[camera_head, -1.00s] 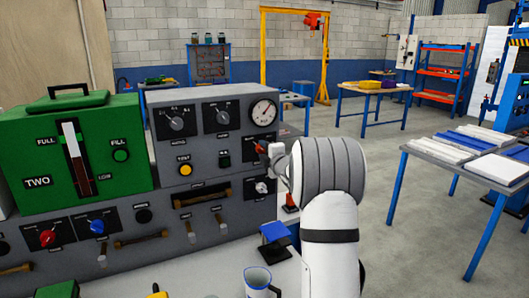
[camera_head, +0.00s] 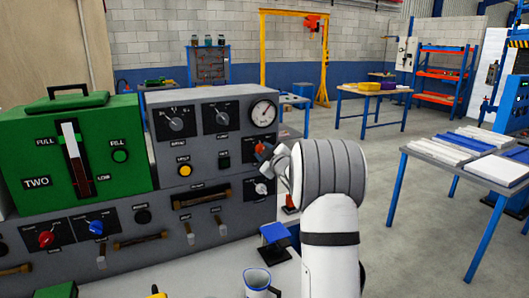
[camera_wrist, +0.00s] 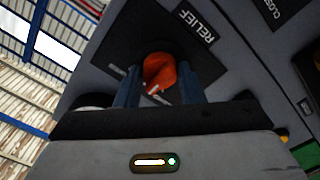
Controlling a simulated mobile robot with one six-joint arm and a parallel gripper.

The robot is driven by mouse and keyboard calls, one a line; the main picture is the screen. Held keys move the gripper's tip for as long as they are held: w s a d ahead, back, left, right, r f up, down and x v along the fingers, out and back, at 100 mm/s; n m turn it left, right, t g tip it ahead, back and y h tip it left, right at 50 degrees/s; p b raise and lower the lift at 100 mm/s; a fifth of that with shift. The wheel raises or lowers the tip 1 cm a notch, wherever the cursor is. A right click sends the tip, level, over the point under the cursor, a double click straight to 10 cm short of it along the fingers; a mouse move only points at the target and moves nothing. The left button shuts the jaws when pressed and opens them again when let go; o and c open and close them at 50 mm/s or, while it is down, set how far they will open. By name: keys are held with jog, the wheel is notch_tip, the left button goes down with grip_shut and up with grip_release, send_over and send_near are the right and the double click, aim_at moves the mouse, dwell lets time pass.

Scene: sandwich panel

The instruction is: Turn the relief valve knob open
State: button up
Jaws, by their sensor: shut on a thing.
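The relief valve knob (camera_wrist: 160,72) is orange-red with a white pointer mark. It sits on a dark plate beside the RELIEF label (camera_wrist: 195,26) in the wrist view. My gripper (camera_wrist: 166,82) has its two blue fingers on either side of the knob and is shut on it. In the head view the knob (camera_head: 259,148) shows as a small red spot at the right side of the grey panel (camera_head: 212,165), partly hidden by my gripper (camera_head: 264,154). The knob's exact angle is hard to read.
A pressure gauge (camera_head: 263,113) is above the knob and a white-handled knob (camera_head: 262,188) is below it. A green box (camera_head: 75,155) stands at left on the console. A blue-rimmed jug (camera_head: 257,281) and a blue-topped stand (camera_head: 274,235) are in front of the panel.

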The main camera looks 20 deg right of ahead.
jog(key=m+p, duration=0.2)
jog(key=m, duration=0.6)
jog(key=shift+m+p, duration=0.4)
dwell(0.4)
jog(key=o, duration=1)
jog(key=s+b, duration=0.1)
jog(key=s, duration=0.6)
jog(key=shift+s+d+b, duration=0.15)
jog(key=shift+s+b, duration=0.15)
jog(key=shift+s, duration=0.05)
